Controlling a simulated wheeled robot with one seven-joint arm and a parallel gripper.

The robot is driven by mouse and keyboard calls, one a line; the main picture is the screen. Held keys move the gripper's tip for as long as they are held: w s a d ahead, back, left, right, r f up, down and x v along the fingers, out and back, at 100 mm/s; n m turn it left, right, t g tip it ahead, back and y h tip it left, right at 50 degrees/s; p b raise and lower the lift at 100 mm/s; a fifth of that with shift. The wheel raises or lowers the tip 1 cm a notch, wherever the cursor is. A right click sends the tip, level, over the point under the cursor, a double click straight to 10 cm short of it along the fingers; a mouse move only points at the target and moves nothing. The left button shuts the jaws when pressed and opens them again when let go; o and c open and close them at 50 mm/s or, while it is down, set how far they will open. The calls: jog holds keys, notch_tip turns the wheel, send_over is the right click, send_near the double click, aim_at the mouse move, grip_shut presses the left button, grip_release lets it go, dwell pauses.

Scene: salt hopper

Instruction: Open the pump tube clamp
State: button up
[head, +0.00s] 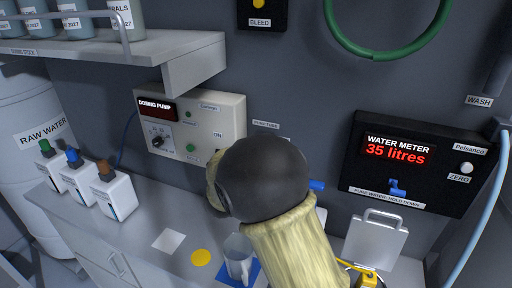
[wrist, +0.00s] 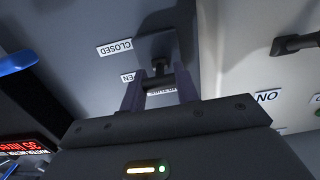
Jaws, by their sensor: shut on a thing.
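The pump tube clamp (wrist: 158,45) shows in the wrist view as a dark plate on the grey wall with a small dark handle below it. My gripper (wrist: 160,86) has its two fingers on either side of this handle and is shut on it. A CLOSED label (wrist: 115,48) and a partly hidden label ending in EN (wrist: 128,77) are to the left of the clamp. Another label between the fingers is partly covered. In the head view, my arm hides the clamp and my gripper's fingers.
The dosing pump box (head: 225,108) is left of my arm.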

jog(key=shift+w+r+g+y+p, duration=0.1)
jog(key=shift+r+g+y+p, duration=0.8)
jog(key=shift+p, duration=2.9)
jog(key=g+p, duration=0.2)
jog(key=p, duration=0.1)
jog(key=shift+w+r, duration=0.1)
jog(key=shift+r, duration=0.25)
jog(key=shift+p, duration=0.65)
jog(key=shift+w+f+g+p, duration=0.1)
jog(key=shift+g+p, duration=0.4)
jog(key=shift+p, duration=0.2)
jog(key=o, duration=1)
